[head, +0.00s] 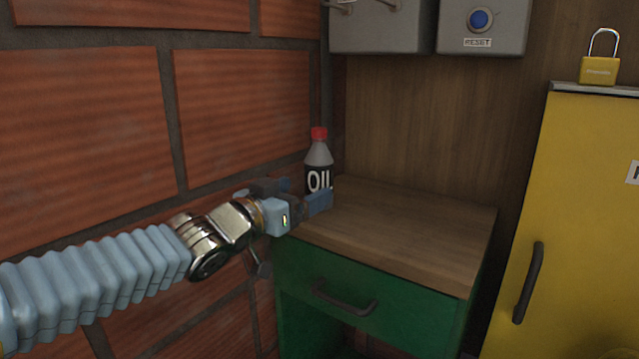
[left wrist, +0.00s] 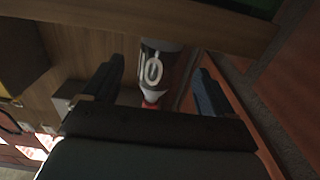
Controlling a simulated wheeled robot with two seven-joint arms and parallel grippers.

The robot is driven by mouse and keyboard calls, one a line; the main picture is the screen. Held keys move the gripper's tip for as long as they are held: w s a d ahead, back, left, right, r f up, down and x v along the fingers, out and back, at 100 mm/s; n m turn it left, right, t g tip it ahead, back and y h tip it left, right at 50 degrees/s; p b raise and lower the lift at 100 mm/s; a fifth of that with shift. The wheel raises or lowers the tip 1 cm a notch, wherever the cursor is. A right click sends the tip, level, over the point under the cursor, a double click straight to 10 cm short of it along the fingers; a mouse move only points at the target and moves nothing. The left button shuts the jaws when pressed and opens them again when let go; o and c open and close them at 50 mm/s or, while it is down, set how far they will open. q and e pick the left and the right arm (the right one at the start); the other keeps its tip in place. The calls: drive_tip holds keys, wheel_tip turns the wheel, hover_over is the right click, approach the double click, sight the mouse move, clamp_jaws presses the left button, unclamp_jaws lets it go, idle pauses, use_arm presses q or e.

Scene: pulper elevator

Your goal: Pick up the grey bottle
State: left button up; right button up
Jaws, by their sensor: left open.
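The grey bottle (head: 319,157) has a red cap and a black label reading OIL. It stands upright at the back left corner of the wooden top of a green cabinet, close to the brick wall. My left gripper (head: 306,194) is open in front of the bottle, and its fingers hide the bottle's lower part in the head view. In the left wrist view the bottle (left wrist: 158,67) shows ahead, roughly midway between the two open fingers (left wrist: 158,88). I cannot tell whether either finger touches it. My right gripper is not in view.
The wooden cabinet top (head: 410,225) is clear to the right of the bottle. The green drawer (head: 370,300) below has a dark handle. A yellow cabinet (head: 570,200) stands at the right with a yellow padlock (head: 599,70) on top. A grey RESET box (head: 482,25) hangs above.

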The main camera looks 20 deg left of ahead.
sight(311, 185)
use_arm(q)
drive_tip(key=x, duration=0.6)
drive_tip(key=shift+b, duration=0.4)
drive_tip(key=shift+r, duration=0.1)
drive_tip(key=shift+c, duration=0.4)
drive_tip(key=c, duration=1)
drive_tip(key=shift+c, duration=1.2)
drive_tip(key=shift+r, duration=0.1)
